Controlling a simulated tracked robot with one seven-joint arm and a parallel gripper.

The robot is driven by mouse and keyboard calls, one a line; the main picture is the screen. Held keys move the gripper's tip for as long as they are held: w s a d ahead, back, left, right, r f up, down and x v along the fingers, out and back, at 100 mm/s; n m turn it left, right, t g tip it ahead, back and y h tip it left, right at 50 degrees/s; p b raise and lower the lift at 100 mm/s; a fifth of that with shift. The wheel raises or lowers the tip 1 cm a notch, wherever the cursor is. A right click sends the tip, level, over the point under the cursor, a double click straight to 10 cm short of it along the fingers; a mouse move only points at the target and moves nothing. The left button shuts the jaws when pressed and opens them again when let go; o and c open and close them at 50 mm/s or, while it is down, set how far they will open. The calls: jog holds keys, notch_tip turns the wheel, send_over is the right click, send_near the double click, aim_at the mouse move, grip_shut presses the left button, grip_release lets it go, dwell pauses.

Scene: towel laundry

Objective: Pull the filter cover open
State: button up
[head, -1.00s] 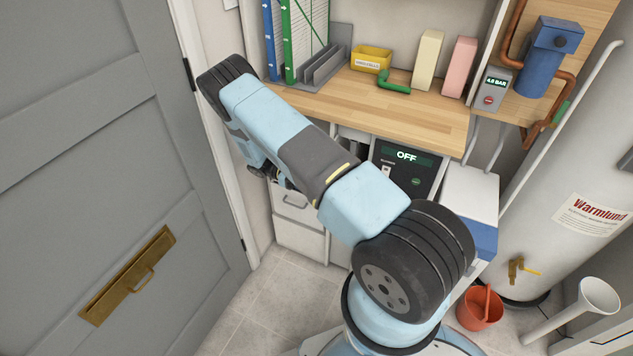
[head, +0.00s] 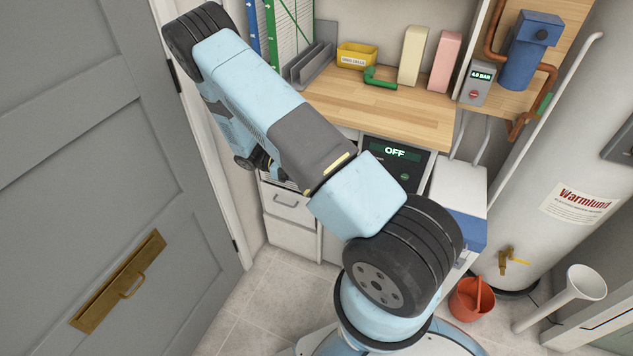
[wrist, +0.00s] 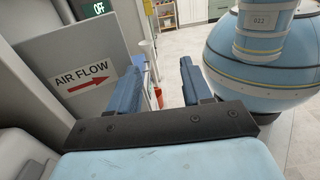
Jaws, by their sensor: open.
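In the wrist view my gripper (wrist: 163,85) is open, with its two blue fingers apart and nothing between them. A grey panel (wrist: 100,48) with an "AIR FLOW" label and red arrow stands upright at the left. The left finger overlaps its right edge in the picture; I cannot tell whether they touch. The panel may be the filter cover, but I cannot confirm this. In the head view the dark control panel (head: 405,165) reading "OFF" shows under the worktop. My arm hides much of the front below it, and the fingers are not visible there.
The wooden worktop (head: 390,108) holds a yellow bin (head: 357,55) and a green pipe piece (head: 380,79). A grey door (head: 90,150) stands left. A white tank (head: 565,150), red bucket (head: 470,298) and white funnel (head: 585,284) are right.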

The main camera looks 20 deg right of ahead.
jog(key=s+r, duration=0.3)
jog(key=s, duration=0.4)
jog(key=shift+a, duration=0.2)
jog(key=shift+s, duration=0.1)
